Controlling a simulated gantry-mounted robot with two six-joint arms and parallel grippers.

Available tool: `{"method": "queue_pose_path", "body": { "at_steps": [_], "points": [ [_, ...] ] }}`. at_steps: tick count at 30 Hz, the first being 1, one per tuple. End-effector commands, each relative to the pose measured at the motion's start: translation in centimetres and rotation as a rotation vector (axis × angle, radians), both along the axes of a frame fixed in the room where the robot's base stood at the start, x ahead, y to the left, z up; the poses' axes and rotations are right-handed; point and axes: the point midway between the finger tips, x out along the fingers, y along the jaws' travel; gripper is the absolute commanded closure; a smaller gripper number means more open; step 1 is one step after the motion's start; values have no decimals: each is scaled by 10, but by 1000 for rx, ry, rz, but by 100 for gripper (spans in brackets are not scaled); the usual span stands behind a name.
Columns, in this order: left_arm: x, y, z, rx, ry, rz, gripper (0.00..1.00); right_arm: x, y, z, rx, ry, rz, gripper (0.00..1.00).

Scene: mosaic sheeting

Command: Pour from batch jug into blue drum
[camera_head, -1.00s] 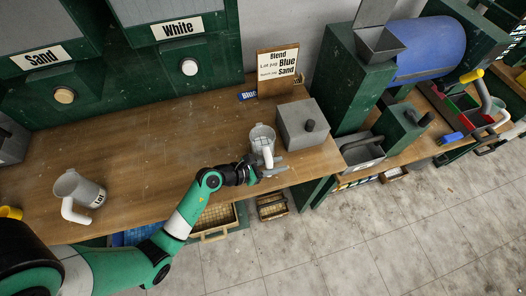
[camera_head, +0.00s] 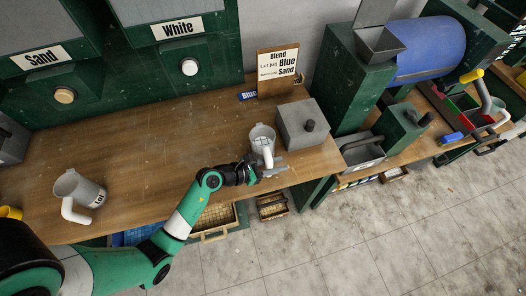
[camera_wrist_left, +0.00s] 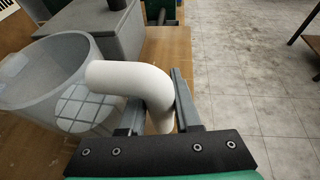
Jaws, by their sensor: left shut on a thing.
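A light grey jug (camera_head: 262,133) stands on the wooden bench, beside a grey box. My left gripper (camera_head: 270,170) is shut on its white handle. The left wrist view shows the handle (camera_wrist_left: 125,78) between the fingers (camera_wrist_left: 158,105) and the jug's open grey bowl (camera_wrist_left: 40,75) to the left; its contents are not clear. I cannot tell from the labels which is the batch jug. The blue drum (camera_head: 430,48) lies sideways in a green frame at the upper right, near a grey hopper (camera_head: 379,45). My right gripper is not in view.
The grey lidded box (camera_head: 303,125) stands right of the held jug. A blend card (camera_head: 278,72) stands behind it. Green bins marked Sand (camera_head: 38,57) and White (camera_head: 178,28) line the back. The bench middle is clear. Floor is open at the lower right.

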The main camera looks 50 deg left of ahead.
Motion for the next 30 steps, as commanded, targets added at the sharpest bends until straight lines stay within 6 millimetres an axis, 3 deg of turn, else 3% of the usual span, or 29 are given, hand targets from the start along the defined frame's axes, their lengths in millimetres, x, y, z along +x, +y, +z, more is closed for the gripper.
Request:
{"method": "queue_pose_path", "body": {
  "at_steps": [10, 17, 24, 30],
  "points": [
    [0, 0, 7, 2, -3, 0, 100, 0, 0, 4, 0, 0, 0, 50],
    [-1, -2, 43, 2, -3, -2, 100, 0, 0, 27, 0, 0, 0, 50],
    [-32, -51, 108, 1, -2, -8, 100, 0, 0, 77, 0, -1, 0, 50],
    [-66, -102, 129, 3, -1, -13, 100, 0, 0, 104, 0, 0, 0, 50]
  ]
}}
